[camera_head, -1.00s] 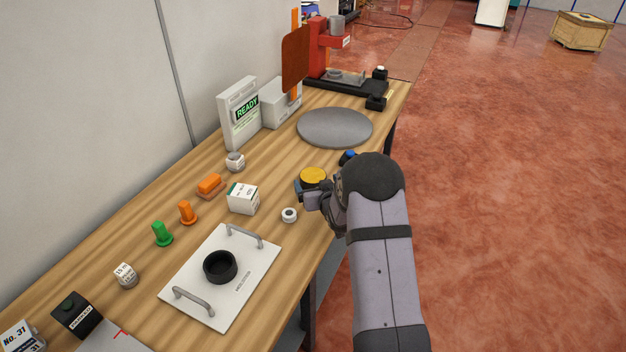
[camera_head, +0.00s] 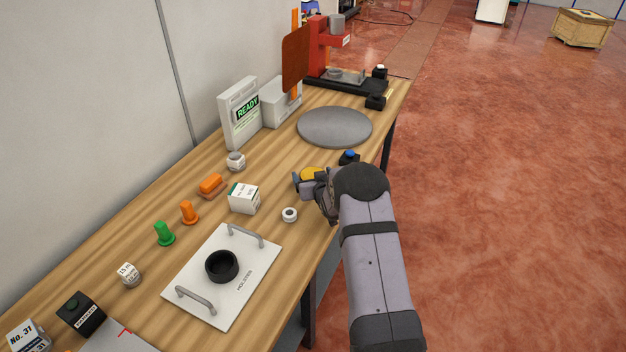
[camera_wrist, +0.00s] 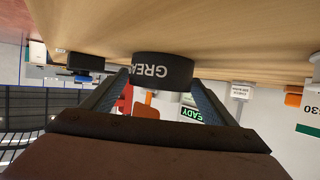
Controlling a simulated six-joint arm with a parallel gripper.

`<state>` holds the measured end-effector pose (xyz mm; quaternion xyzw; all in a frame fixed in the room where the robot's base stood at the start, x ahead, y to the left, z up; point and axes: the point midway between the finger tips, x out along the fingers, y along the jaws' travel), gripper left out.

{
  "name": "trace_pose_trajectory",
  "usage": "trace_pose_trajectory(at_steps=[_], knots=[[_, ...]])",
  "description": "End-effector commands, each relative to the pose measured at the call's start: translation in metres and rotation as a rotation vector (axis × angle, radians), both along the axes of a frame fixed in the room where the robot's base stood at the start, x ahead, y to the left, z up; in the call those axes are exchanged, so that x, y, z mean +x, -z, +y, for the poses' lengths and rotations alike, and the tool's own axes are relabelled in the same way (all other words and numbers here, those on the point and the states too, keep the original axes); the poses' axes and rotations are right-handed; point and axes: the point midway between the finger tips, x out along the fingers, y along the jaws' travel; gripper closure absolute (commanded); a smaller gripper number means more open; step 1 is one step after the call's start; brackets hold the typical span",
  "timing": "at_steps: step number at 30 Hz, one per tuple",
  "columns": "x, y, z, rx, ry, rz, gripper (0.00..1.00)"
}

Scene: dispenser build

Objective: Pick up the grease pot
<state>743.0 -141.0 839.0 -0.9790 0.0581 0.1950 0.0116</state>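The grease pot is a dark, round pot with a yellow lid (camera_head: 312,173) on the wooden table, near its right edge. In the wrist view, which is upside down, its dark side (camera_wrist: 162,68) shows the letters "GREA". My gripper (camera_head: 309,184) is low over the table at the pot and covers part of it in the head view. In the wrist view my gripper's (camera_wrist: 160,86) two fingers are apart, one tip by each side of the pot. The pot appears to rest on the table. Contact between fingertips and pot is not clear.
A small white ring (camera_head: 289,214) and a white-green box (camera_head: 244,198) stand left of my gripper. A blue-topped dark part (camera_head: 349,157) is just behind it. A grey round disc (camera_head: 335,127) lies farther back. A white plate with handles (camera_head: 205,303) is in front.

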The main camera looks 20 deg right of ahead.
Motion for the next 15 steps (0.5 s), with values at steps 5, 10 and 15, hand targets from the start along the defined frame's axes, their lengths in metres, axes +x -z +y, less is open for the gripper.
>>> trace_pose_trajectory(at_steps=[5,10,15], knots=[[-0.0001,-0.0004,-0.0001,0.000,0.000,0.000,0.65],[0.0015,-0.0041,-0.0004,-0.002,0.000,-0.009,0.77],[0.0017,-0.0058,-0.0005,-0.002,0.000,-0.009,0.77]])
